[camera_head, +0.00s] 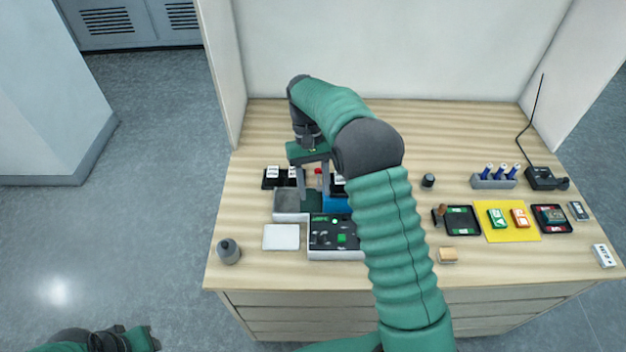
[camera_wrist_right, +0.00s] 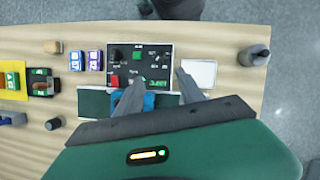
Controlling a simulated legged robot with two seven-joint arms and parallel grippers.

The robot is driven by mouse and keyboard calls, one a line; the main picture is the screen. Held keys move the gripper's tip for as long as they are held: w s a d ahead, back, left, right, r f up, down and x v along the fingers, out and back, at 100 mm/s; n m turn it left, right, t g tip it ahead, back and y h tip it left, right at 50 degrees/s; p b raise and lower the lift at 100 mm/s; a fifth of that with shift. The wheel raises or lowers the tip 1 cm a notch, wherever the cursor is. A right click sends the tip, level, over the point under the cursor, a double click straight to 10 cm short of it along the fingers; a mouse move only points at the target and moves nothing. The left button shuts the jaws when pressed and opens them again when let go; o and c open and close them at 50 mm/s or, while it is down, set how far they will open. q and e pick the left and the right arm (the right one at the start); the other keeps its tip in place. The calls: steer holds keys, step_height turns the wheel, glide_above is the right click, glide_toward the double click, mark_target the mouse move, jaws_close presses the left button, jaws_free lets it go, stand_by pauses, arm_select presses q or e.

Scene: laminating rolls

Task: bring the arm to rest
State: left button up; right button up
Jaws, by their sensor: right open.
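My right arm reaches over the table from the lower right in the head view. My right gripper (camera_head: 314,184) is open and points down over the laminating machine's black control panel (camera_head: 336,234) and the grey and blue parts behind it. In the right wrist view the right gripper (camera_wrist_right: 160,90) shows its two fingers apart with nothing between them, above the panel (camera_wrist_right: 146,64) and a blue part (camera_wrist_right: 150,102). My left gripper (camera_head: 125,340) is at the bottom left edge, off the table; its jaws are unclear.
A white pad (camera_head: 281,237) and a grey bottle (camera_head: 228,251) stand left of the panel. On the right are a black tray (camera_head: 462,220), a yellow mat (camera_head: 508,235) with cards, a blue-pen holder (camera_head: 494,181) and a radio with antenna (camera_head: 545,180). Walls flank the table.

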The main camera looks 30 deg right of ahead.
steer(key=v, duration=0.3)
stand_by(0.4)
steer(key=s+a+f+n+t+b, duration=0.1)
steer(key=s+a+f+t+b, duration=0.1)
steer(key=s+a+f, duration=0.3)
steer(key=s+a+f+n+t+h+b, duration=0.1)
steer(key=s+a+f+t, duration=0.3)
steer(key=s, duration=0.7)
steer(key=shift+s+a+f+n+t+b, duration=0.2)
steer(key=shift+a+f+n+t+b, duration=0.2)
steer(key=shift+f+n+b, duration=0.25)
steer(key=shift+s+a+r, duration=0.1)
steer(key=shift+a+r, duration=0.05)
